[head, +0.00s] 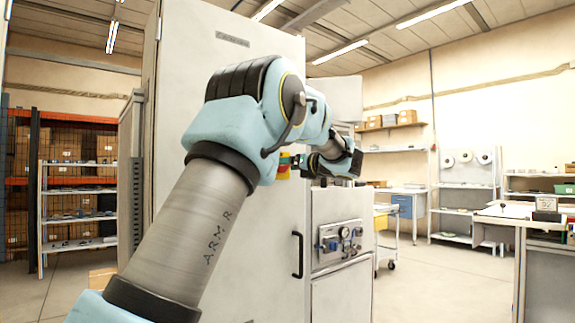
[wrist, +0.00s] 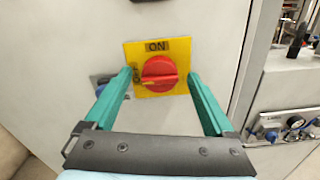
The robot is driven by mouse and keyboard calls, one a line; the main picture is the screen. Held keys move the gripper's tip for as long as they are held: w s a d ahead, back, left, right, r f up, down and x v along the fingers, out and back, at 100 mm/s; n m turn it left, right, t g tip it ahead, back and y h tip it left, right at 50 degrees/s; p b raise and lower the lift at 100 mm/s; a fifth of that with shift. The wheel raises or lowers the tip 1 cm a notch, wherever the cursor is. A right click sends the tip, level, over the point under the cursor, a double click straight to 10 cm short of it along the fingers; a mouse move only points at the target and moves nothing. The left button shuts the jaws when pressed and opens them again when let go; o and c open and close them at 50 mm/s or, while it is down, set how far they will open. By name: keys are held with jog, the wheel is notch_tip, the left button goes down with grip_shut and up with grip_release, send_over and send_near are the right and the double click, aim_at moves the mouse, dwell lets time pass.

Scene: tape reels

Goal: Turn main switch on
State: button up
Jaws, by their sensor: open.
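The main switch is a red rotary knob (wrist: 159,73) on a yellow plate (wrist: 179,48) fixed to the pale cabinet face. "ON" is printed at the plate's top. Another mark at its left is partly covered by my finger. The knob's grip ridge lies roughly level, pointing toward the left mark. My gripper (wrist: 160,76) is open, with one green finger on each side of the knob. I cannot tell whether the fingers touch it. In the head view, a bit of the yellow plate (head: 283,172) shows past my arm, which hides most of the switch and gripper.
The tall cabinet (head: 255,235) has a black door handle (head: 297,254). To its right is a panel with a gauge and blue fittings (head: 341,241). Shelves (head: 78,205) and a workbench (head: 535,220) stand farther off.

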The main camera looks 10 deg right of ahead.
jog(key=c, duration=1.4)
